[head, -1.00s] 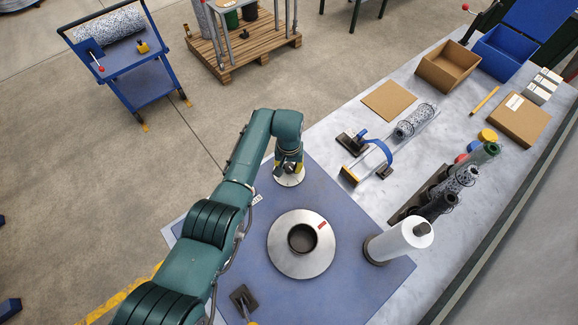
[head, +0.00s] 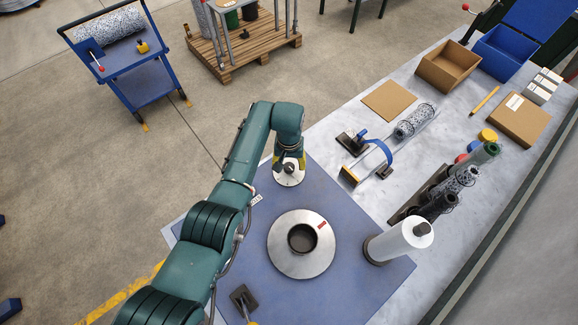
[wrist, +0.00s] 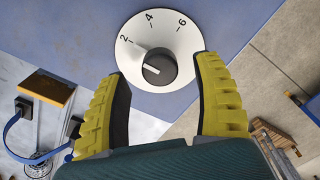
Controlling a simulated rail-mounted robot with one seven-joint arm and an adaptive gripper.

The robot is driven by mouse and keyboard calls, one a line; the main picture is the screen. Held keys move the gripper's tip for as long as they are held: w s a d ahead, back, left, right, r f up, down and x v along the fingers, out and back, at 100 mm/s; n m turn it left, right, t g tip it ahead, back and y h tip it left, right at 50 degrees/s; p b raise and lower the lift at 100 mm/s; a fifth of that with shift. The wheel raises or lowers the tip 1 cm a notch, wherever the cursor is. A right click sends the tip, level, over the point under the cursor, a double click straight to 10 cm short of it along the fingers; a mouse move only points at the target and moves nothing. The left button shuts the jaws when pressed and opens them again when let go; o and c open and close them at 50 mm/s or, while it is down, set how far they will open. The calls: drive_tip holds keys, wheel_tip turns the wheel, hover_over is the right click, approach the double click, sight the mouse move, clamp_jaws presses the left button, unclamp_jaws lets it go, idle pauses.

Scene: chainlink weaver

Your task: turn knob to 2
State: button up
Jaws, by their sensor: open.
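The knob (wrist: 159,67) is a dark round dial with a pale pointer line, set on a white disc (wrist: 186,40) marked 2, 4 and 6. In the wrist view the pointer line lies at the knob's left side, a little below the 2 mark. In the head view the white disc (head: 289,177) sits on the blue mat, under my gripper. My gripper (wrist: 160,88) is open, with one yellow-backed finger on each side of the knob's near edge. No contact with the knob shows. In the head view the arm partly hides the knob.
A round metal plate with a dark cup (head: 283,258) stands on the blue mat (head: 345,215) close by. A white roll (head: 398,243) stands at the mat's right edge. A blue-handled tool (head: 377,152) lies on the grey bench.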

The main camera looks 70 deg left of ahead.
sight(289, 166)
wheel_tip(289, 166, up, 9)
drive_tip(key=shift+r, duration=0.2)
idle(0.5)
